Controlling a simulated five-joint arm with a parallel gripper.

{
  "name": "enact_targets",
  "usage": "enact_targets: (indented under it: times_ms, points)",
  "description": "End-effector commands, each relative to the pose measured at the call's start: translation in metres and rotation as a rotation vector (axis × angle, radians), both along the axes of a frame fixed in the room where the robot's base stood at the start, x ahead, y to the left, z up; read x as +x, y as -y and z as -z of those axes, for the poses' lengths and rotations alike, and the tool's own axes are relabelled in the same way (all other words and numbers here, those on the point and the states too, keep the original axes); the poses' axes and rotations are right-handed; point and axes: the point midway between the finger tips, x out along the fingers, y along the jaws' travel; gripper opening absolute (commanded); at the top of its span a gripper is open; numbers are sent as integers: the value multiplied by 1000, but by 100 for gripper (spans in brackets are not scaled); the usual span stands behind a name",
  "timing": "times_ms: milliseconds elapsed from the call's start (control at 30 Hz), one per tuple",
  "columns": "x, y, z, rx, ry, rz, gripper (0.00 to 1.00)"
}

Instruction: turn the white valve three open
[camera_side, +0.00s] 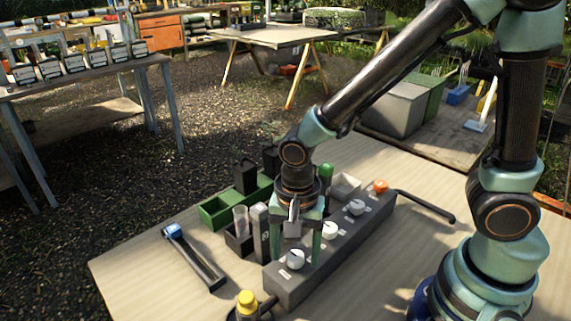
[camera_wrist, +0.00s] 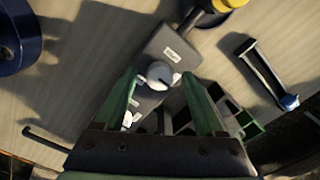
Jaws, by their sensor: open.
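A long dark grey valve block (camera_side: 343,250) lies on the table, carrying three white valve knobs in a row and an orange knob (camera_side: 380,186) at its far end. The near-end white knob (camera_side: 295,258) also shows in the wrist view (camera_wrist: 158,75). The other white knobs are the middle one (camera_side: 329,231) and the far one (camera_side: 356,207). Labels on the block are too small to read, so I cannot tell which is three. My gripper (camera_side: 294,254) points down, open, its green fingers either side of the near-end knob. In the wrist view, gaps show between the knob and both fingers.
A dark bar with a blue end (camera_side: 173,231) lies further left. A yellow-capped item (camera_side: 247,299) stands at the front. A black rod (camera_side: 425,205) extends at right.

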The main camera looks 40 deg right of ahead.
Motion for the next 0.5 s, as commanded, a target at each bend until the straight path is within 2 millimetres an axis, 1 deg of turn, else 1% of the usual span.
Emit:
enact_targets:
  times_ms: [33, 67, 100, 167, 200, 233, 500]
  points:
    - [0, 0, 0, 0, 0, 0, 68]
    - [0, 0, 0, 0, 0, 0, 56]
    - [0, 0, 0, 0, 0, 0, 41]
    - [0, 0, 0, 0, 0, 0, 18]
    - [0, 0, 0, 0, 0, 0, 3]
    - [0, 0, 0, 0, 0, 0, 0]
    - [0, 0, 0, 0, 0, -22, 0]
